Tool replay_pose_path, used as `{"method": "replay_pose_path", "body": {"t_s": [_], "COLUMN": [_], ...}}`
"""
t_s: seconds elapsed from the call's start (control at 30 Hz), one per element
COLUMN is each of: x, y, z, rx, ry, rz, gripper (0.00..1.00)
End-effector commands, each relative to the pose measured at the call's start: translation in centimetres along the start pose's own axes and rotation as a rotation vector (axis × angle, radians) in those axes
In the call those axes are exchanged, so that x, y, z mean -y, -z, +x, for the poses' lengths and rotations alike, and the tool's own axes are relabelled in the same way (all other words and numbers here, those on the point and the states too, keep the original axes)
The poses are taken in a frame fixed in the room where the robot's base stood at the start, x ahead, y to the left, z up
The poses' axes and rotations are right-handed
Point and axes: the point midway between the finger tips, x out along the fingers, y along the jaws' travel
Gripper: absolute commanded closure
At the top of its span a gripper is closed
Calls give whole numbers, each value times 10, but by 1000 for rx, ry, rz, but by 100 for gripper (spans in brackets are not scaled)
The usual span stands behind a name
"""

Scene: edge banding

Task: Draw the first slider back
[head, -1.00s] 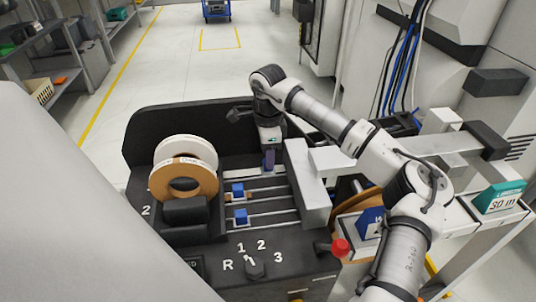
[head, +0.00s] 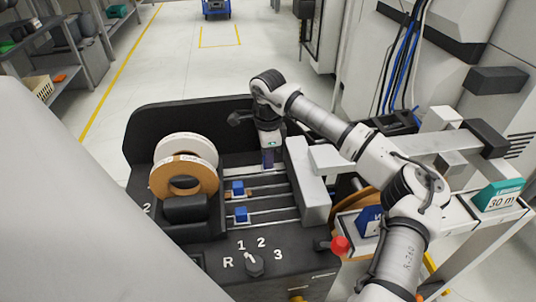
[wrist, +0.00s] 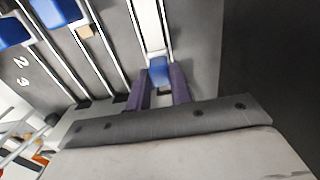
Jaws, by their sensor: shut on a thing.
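My gripper (head: 268,163) points down at the farthest rail of the black machine, and its purple fingers are closed in. In the wrist view the fingers (wrist: 160,90) stand on both sides of a blue slider block (wrist: 160,70) on its pale rail, shut on it. In the head view this block is mostly hidden by the fingers. Two other blue sliders, one on the middle rail (head: 238,187) and one on the near rail (head: 241,214), sit towards the left of their rails, apart from my gripper.
A white reel and a brown reel (head: 185,177) stand left of the rails. A grey housing (head: 309,180) borders the rails on the right, close to my gripper. A red knob (head: 340,246) and a numbered dial (head: 254,265) are at the front.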

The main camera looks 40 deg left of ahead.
Motion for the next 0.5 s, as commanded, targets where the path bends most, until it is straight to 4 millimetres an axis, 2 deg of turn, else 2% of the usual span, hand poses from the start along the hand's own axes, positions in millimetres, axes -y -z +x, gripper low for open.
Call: {"method": "replay_pose_path", "body": {"t_s": [0.07, 0.17, 0.3, 0.5], "x": [0, 0, 1, 0], "y": [-3, -18, -53, -88], "z": [0, 1, 1, 1], "rx": [0, -1, -1, -1], "ry": [0, -1, 1, 0], "rz": [-2, -5, -7, -2], "gripper": [100, 100, 100, 100]}}
